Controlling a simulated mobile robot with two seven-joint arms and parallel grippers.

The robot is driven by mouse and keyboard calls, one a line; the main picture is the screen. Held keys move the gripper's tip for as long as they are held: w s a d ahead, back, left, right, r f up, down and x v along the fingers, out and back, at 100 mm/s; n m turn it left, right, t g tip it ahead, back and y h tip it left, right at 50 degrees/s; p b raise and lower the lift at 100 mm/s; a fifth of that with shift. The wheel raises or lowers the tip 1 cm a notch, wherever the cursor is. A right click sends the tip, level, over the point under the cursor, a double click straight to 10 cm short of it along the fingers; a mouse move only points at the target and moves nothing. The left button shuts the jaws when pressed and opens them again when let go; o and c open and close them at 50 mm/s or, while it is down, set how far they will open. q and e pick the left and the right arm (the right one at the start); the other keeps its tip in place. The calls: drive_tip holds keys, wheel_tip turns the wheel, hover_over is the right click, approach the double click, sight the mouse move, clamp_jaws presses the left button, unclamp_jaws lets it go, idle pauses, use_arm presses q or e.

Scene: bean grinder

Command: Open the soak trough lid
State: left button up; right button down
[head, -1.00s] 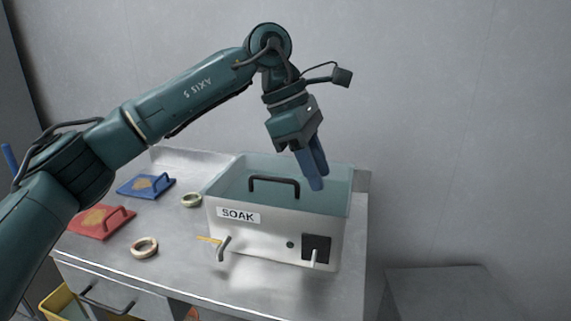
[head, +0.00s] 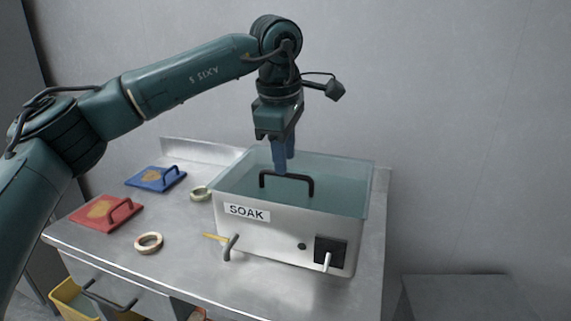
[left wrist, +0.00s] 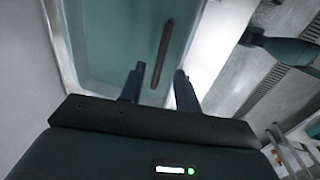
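The soak trough (head: 285,240) is a steel box with a SOAK label on its front, standing on the steel counter. Its translucent teal lid (head: 345,188) lies shut across the top. A dark bar handle (head: 287,178) rises from the lid; it also shows in the left wrist view (left wrist: 162,48). My left gripper (head: 284,168) points down just above the handle. In the left wrist view its blue fingers (left wrist: 158,86) are apart, with the handle lined up between them and nothing visibly gripped. Contact with the handle cannot be told. My right gripper is not in view.
A blue board (head: 156,178) and a red board (head: 105,213), both with handles, lie left on the counter (head: 190,275). Two pale rings lie nearby, one in front (head: 148,243).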

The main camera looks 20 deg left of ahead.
use_arm(q)
drive_tip(key=shift+w+f, duration=0.25)
drive_tip(key=shift+f, duration=0.95)
drive_tip(key=shift+c, duration=0.5)
clamp_jaws()
